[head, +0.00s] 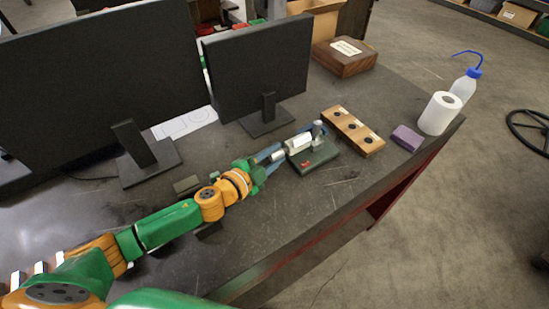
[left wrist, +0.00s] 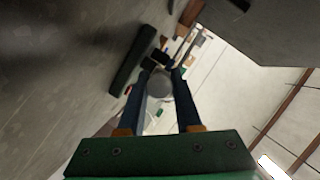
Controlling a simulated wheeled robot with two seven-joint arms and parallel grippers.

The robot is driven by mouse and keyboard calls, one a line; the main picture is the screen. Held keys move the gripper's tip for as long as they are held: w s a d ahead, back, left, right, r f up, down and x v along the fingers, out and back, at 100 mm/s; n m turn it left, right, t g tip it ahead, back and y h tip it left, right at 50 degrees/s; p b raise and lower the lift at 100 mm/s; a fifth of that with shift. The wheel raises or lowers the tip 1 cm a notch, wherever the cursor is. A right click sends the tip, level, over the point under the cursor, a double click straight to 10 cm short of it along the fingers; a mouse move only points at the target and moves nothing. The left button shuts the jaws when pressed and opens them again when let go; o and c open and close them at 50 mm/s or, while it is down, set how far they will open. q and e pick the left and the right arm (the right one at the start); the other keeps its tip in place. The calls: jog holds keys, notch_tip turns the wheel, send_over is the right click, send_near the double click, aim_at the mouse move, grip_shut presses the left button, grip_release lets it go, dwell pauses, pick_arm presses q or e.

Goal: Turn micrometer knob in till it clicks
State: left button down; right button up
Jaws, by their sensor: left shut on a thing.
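The micrometer (head: 299,143) is mounted on a green base (head: 316,158) on the dark table, with its silver knob end toward my left arm. My left gripper (head: 277,151) reaches in from the left and is shut on the micrometer knob. In the left wrist view, the two dark fingers of the left gripper (left wrist: 160,95) close around a round grey knob end (left wrist: 159,86). The rest of the micrometer is mostly hidden behind the knob and fingers there. My right gripper is in neither view.
A wooden block with dark round holes (head: 353,131) lies right of the base. A purple sponge (head: 407,138), paper roll (head: 439,113) and wash bottle (head: 467,83) stand near the right edge. Two monitors (head: 258,68) stand behind. The front of the table is clear.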

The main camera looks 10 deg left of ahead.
aim_at(271, 159)
pick_arm(q)
jog(key=shift+m+t+b, duration=0.4)
jog(key=shift+m+b, duration=0.1)
jog(key=shift+m, duration=0.1)
dwell(0.3)
jog(key=c, duration=0.6)
grip_release()
jog(key=b+v, duration=0.1)
jog(key=v, duration=0.5)
jog(key=shift+s+f+b, duration=0.1)
jog(key=shift+f+b, duration=0.05)
jog(key=shift+b, duration=0.2)
jog(key=shift+s+a+r, duration=0.15)
jog(key=shift+s+r, duration=0.1)
jog(key=shift+s, duration=0.15)
